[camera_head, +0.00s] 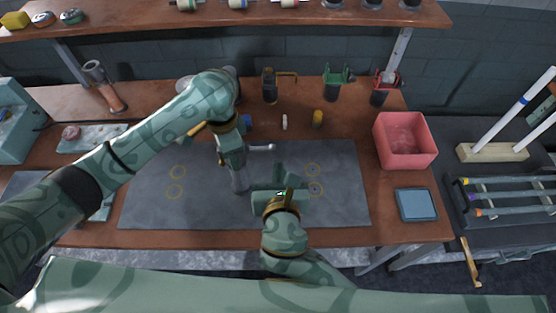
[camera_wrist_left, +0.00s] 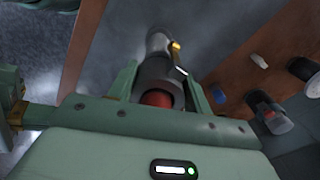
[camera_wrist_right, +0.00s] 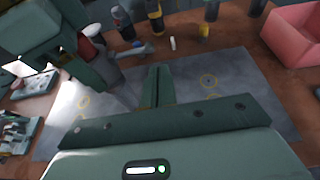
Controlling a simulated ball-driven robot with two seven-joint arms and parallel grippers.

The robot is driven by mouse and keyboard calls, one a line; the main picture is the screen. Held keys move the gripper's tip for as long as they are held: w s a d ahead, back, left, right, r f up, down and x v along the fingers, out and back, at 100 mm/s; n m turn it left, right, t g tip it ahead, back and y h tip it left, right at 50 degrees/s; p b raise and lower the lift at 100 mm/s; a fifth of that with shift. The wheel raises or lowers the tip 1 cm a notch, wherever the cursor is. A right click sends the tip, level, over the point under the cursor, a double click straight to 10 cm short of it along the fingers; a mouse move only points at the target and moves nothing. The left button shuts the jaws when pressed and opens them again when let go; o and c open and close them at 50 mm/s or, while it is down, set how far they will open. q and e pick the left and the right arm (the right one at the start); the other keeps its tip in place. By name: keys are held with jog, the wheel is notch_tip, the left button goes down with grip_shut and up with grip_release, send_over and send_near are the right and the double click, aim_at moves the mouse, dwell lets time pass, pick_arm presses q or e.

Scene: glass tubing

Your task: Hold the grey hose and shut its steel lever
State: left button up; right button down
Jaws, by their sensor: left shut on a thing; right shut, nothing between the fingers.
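The grey hose (camera_head: 240,184) is in my left gripper (camera_head: 235,160), over the dark mat. In the left wrist view the hose (camera_wrist_left: 158,72) sits between the two fingers, its near end showing red inside. The steel lever (camera_head: 262,147) sticks out to the right from the hose's side in the head view. It also shows in the right wrist view (camera_wrist_right: 135,50). My right gripper (camera_head: 280,184) is low over the mat, right of the hose and apart from the lever. Its fingers (camera_wrist_right: 158,82) are together and empty. My left gripper hides part of the hose.
The grey mat (camera_head: 345,205) has free room to the right. A pink bin (camera_head: 405,140) and a blue pad (camera_head: 416,204) stand on the right. Small blue, white and yellow (camera_head: 317,118) pieces and a dark bottle (camera_head: 270,88) stand behind the mat.

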aim_at(271, 149)
jog(key=v, duration=0.3)
jog(key=c, duration=1.5)
grip_release()
jog(key=shift+s+a+f, duration=0.1)
jog(key=shift+f, duration=0.25)
jog(key=shift+o, duration=1.1)
jog(key=shift+s+f+n, duration=0.15)
jog(key=shift+f+n, duration=0.15)
jog(key=shift+f, duration=0.05)
jog(key=w+a+m+t, duration=0.1)
jog(key=w+m, duration=0.1)
jog(key=w, duration=0.1)
jog(key=w+m+t, duration=0.1)
jog(key=w+m, duration=0.1)
jog(key=w, duration=0.2)
jog(key=w+a+m+t, duration=0.1)
jog(key=w, duration=0.2)
jog(key=shift+w+a+m+t+y, duration=0.25)
jog(key=shift+a+m+t+y, duration=0.05)
jog(key=shift+m+t+y, duration=0.1)
